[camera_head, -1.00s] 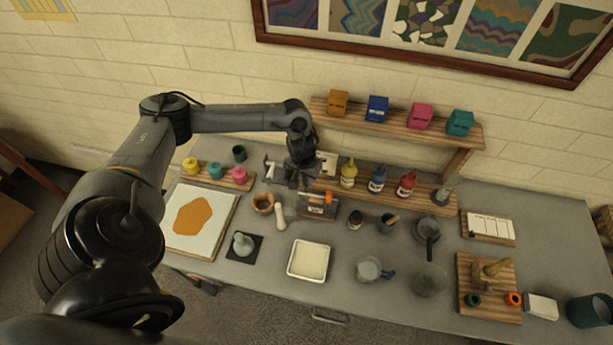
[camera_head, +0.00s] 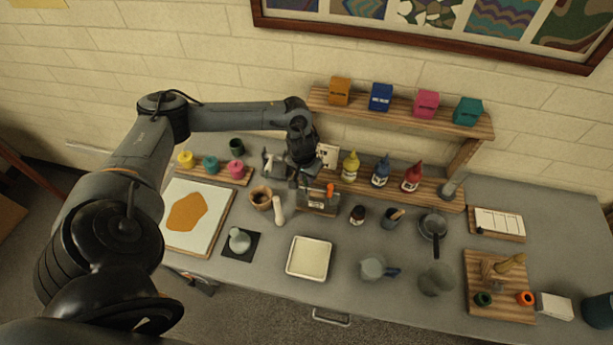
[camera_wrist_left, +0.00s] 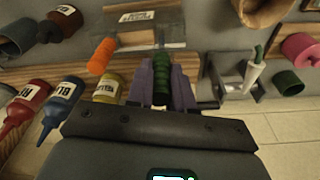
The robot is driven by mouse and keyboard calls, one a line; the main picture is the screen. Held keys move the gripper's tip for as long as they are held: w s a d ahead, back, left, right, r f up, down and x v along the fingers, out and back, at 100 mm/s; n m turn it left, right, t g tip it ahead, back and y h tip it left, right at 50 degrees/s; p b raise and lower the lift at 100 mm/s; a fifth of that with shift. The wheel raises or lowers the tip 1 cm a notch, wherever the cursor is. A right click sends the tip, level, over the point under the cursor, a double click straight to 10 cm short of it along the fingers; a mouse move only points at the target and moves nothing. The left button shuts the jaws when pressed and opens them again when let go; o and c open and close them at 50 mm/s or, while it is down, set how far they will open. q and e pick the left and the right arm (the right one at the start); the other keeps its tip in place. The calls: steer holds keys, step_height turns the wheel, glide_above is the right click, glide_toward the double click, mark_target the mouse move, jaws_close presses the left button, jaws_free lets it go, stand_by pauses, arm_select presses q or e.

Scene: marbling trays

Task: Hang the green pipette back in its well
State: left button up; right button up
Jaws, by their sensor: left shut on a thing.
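The green pipette (camera_wrist_left: 161,72) has a ribbed green grip between the fingers of my left gripper (camera_wrist_left: 162,90) in the left wrist view. Its thin stem points toward the clear rack (camera_wrist_left: 135,16), which carries a white label. I cannot tell whether the tip is inside a well. The rack also shows in the head view (camera_head: 318,203), with the orange pipette (camera_head: 330,189) standing in it. The orange pipette shows in the wrist view (camera_wrist_left: 101,57) beside my gripper. In the head view my left gripper (camera_head: 298,180) is just behind the rack and hides the green pipette.
Yellow (camera_head: 350,167), blue (camera_head: 381,171) and red (camera_head: 412,178) bottles stand right of my gripper. A wooden cup (camera_head: 261,198) stands left of the rack. A metal bracket (camera_wrist_left: 228,80) is close beside my gripper. A shallow white tray (camera_head: 309,240) lies in front.

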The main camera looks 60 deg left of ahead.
arm_select(q)
steer(key=shift+f+b, duration=0.55)
steer(key=shift+f, duration=1.6)
steer(key=o, duration=0.7)
